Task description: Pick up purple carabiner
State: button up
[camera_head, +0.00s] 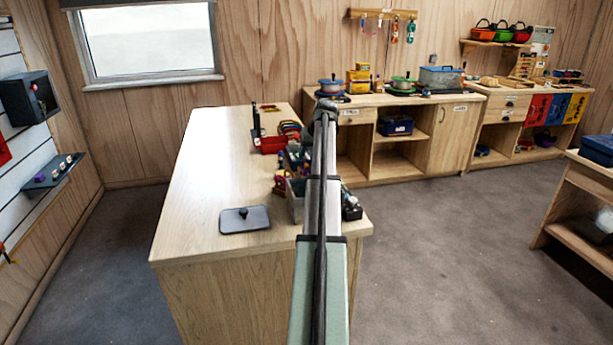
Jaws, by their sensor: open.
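My arm reaches forward from the bottom of the view over the right side of the wooden table (205,180). My gripper (326,106) is at its far end, small and dark, above the table's far right part. It is open, and I see nothing held in it. I cannot clearly make out the purple carabiner. Small purple and blue spots show among the cluttered gear on the table beside my arm, but they are too small to identify. My arm hides part of that clutter.
A red tray (272,145) and a grey bin (296,207) stand on the table left of my arm. The table's left side is clear. Wooden cabinets (458,142) with gear stand behind to the right.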

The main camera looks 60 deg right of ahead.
aim_at(305, 162)
jog(key=shift+x, duration=2.75)
jog(key=shift+d, duration=0.15)
jog(key=shift+c, duration=0.3)
grip_shut()
